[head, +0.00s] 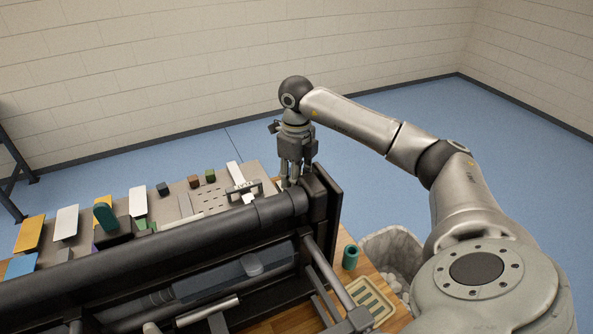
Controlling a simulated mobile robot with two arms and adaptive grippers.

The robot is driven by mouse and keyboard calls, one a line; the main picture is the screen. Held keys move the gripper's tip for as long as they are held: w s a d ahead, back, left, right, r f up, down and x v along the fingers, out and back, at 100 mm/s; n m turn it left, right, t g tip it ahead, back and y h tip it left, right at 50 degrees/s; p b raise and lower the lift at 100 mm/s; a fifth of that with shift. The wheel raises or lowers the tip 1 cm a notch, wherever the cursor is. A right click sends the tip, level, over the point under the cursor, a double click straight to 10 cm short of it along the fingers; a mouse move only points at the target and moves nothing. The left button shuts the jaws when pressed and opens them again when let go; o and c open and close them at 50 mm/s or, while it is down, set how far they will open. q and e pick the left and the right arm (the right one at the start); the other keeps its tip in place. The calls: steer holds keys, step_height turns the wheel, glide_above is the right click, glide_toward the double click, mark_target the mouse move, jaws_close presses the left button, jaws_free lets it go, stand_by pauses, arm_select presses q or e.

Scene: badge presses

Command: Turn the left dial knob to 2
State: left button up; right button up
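My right gripper (291,183) points down at the far right end of the workbench board, just behind the end of a thick dark bar. Its fingertips are small and partly hidden by the bar, so I cannot tell whether they are open or shut or touch anything. A black press-like machine (325,200) with this bar fills the front of the view. I cannot make out the left dial knob or any dial marks. My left gripper is not in view.
A grey-brown board (178,188) holds coloured cards and small blocks. A teal cylinder (350,257) and a slotted tan tray (370,300) are at the right on the wooden table. A bin with a pale liner (392,243) stands beyond.

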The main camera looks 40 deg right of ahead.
steer(key=shift+o, duration=0.2)
step_height(320, 180, up, 12)
stand_by(0.6)
stand_by(0.6)
